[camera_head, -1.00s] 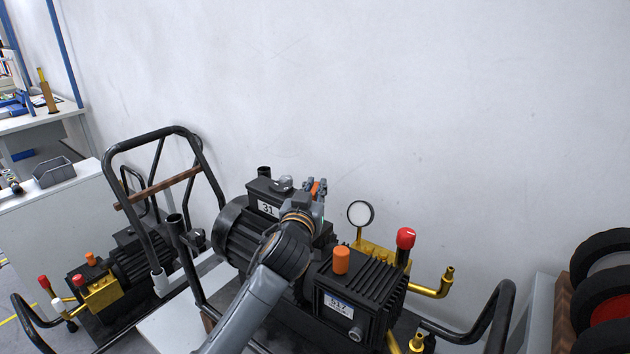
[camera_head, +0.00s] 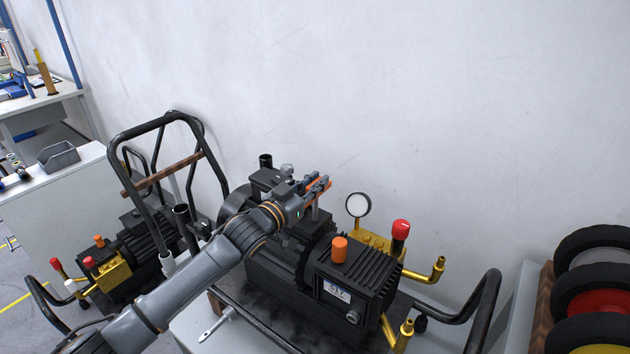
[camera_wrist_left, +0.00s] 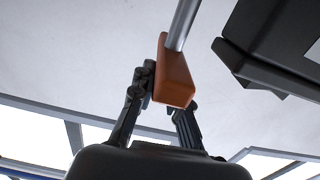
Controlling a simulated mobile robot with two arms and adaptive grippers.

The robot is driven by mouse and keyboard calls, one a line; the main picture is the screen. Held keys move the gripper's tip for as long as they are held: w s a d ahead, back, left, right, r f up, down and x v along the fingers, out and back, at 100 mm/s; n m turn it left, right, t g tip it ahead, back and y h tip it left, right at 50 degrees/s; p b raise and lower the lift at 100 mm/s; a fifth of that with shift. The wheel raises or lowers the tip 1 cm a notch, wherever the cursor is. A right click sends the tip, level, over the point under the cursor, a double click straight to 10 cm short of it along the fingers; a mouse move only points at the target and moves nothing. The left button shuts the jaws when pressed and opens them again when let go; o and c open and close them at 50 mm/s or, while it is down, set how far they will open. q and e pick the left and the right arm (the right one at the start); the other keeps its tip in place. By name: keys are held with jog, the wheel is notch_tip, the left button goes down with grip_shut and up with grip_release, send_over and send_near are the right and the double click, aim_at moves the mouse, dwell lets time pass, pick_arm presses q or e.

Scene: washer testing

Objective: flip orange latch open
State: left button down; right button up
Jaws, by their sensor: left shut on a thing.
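The orange latch (camera_head: 317,186) is a small orange block on a grey rod, above the black pump's motor. My left gripper (camera_head: 320,182) reaches over the motor from the left, with its fingers around the latch. In the left wrist view the latch (camera_wrist_left: 174,75) sits between the fingertips of the gripper (camera_wrist_left: 166,95), and its grey rod runs up out of the picture. The left gripper is shut on the latch. The right gripper is in neither view.
The pump (camera_head: 355,280) has an orange cap (camera_head: 339,249), a red knob (camera_head: 400,229) and a round gauge (camera_head: 358,205). A second pump (camera_head: 140,250) stands at left beneath a black tube frame (camera_head: 112,170). Wheels (camera_head: 600,290) stand at the right. A white wall is behind.

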pick_arm(q)
jog(key=c, duration=1.3)
grip_release()
jog(key=shift+s+a+f, duration=0.1)
jog(key=shift+s+a, duration=0.2)
jog(key=shift+s, duration=0.1)
jog(key=v, duration=1.1)
